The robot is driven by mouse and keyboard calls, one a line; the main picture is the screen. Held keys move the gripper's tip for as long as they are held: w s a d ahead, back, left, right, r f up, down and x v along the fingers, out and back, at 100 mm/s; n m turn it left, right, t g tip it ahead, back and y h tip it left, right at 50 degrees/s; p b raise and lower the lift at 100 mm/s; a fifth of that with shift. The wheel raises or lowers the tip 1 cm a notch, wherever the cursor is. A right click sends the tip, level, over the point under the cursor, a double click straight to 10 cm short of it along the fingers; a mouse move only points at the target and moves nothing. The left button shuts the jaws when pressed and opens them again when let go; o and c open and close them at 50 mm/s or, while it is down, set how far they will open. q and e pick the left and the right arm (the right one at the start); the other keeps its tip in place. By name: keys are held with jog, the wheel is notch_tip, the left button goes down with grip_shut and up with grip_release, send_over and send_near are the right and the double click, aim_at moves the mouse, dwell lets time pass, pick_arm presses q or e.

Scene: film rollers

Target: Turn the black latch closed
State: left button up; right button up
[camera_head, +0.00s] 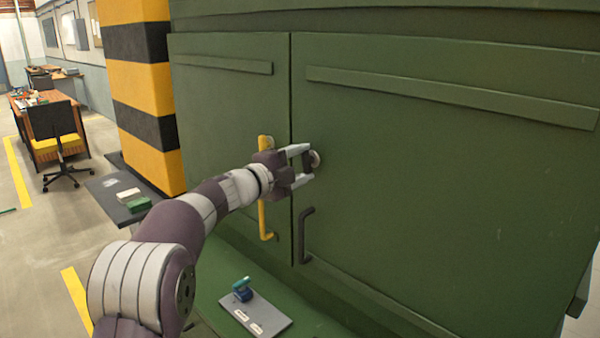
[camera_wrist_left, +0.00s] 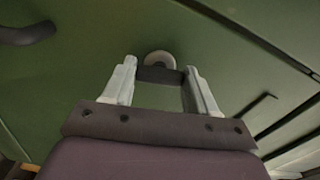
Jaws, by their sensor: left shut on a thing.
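The black latch (camera_head: 307,161) is on the right green cabinet door (camera_head: 430,170), near the seam with the left door (camera_head: 225,100). A pale round disc (camera_head: 316,159) sits at its pivot. My left gripper (camera_head: 305,165) is shut on the latch, its pale fingers on either side. In the left wrist view, the dark latch (camera_wrist_left: 160,75) spans between the fingertips of my left gripper (camera_wrist_left: 160,83), with the pale disc (camera_wrist_left: 159,59) just beyond. The fingers partly hide the latch in the head view. My right gripper is not in view.
A yellow handle (camera_head: 263,220) on the left door is partly behind my gripper. A dark handle (camera_head: 304,235) is below the latch. A grey tray (camera_head: 262,318) with a small blue-green item (camera_head: 242,290) lies below. A striped pillar (camera_head: 140,80) stands left.

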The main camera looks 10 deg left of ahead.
pick_arm(q)
jog(key=shift+m+b, duration=0.35)
jog(key=shift+m, duration=0.35)
jog(key=o, duration=1.1)
jog(key=shift+s+d, duration=0.1)
jog(key=shift+c, duration=0.2)
